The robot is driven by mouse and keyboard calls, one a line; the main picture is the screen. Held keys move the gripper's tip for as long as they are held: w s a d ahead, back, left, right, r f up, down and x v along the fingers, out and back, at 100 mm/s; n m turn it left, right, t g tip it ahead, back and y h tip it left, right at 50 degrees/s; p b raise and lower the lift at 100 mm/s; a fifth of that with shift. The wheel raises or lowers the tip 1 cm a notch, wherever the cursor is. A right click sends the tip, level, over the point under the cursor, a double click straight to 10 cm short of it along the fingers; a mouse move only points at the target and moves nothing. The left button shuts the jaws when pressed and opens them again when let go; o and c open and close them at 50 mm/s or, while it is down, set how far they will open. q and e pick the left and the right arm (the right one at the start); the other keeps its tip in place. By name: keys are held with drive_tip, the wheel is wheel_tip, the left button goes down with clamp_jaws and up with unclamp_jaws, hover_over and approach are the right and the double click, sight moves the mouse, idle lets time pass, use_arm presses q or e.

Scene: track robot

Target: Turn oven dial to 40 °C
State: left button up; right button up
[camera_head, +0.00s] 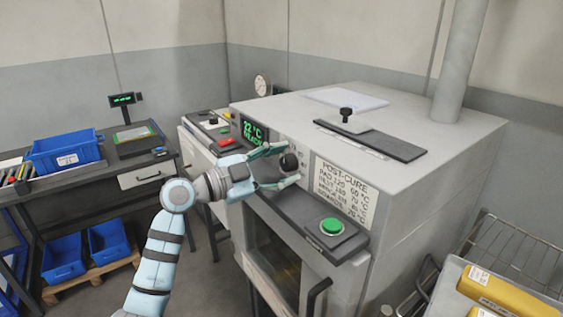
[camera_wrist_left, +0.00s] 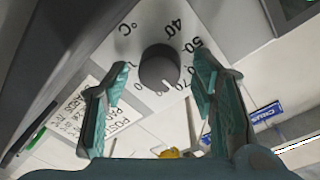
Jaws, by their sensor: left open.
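The oven dial (camera_head: 289,162) is a dark round knob on the oven's front panel, right of the green display (camera_head: 252,131), which reads 22 °C. In the left wrist view the dial (camera_wrist_left: 157,66) sits on a white face with printed numbers; 40 and 50 can be read. A small light mark shows on the knob's lower edge, pointing away from the 40. My left gripper (camera_head: 282,165) is open in front of the dial. In the wrist view its two teal fingers (camera_wrist_left: 160,85) stand either side of the knob, with gaps showing. My right gripper is not in view.
A dark ledge with a green button (camera_head: 332,226) juts out below the dial. A post-cure sign (camera_head: 344,190) is right of it. A plate with a black knob (camera_head: 346,112) lies on the oven top. A wire rack and yellow packages (camera_head: 510,298) stand at lower right.

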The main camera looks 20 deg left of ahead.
use_arm(q)
drive_tip(key=shift+a, duration=0.1)
drive_tip(key=shift+c, duration=0.3)
drive_tip(key=c, duration=1.1)
